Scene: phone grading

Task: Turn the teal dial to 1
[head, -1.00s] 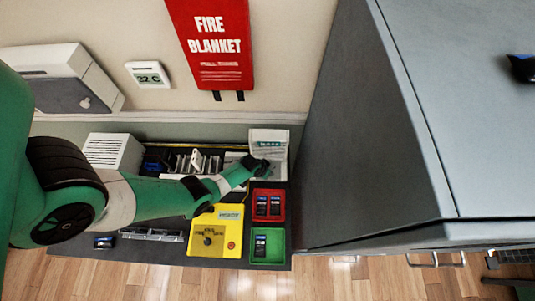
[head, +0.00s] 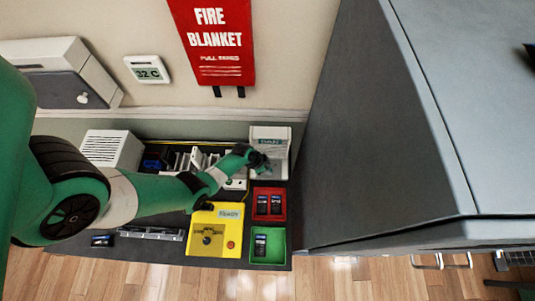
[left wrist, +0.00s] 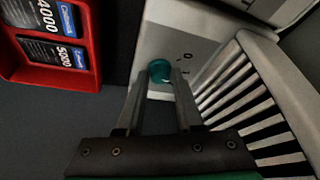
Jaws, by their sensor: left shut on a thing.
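The teal dial (left wrist: 159,70) is a small round knob on a pale panel (left wrist: 160,30), with small dark marks beside it in the left wrist view. I cannot read which mark it points at. My left gripper (left wrist: 159,78) is shut on the teal dial, with one grey finger on each side. In the head view the left gripper (head: 260,164) is at the white unit (head: 281,150) at the back right of the dark bench, and hides the dial. My right gripper is not in view.
A red tray (head: 269,190) and a green tray (head: 280,246) holding phones lie in front of the white unit. A yellow fixture (head: 212,245) stands left of them. A slatted pale rack (left wrist: 262,75) is beside the panel. A tall grey cabinet (head: 340,150) bounds the right.

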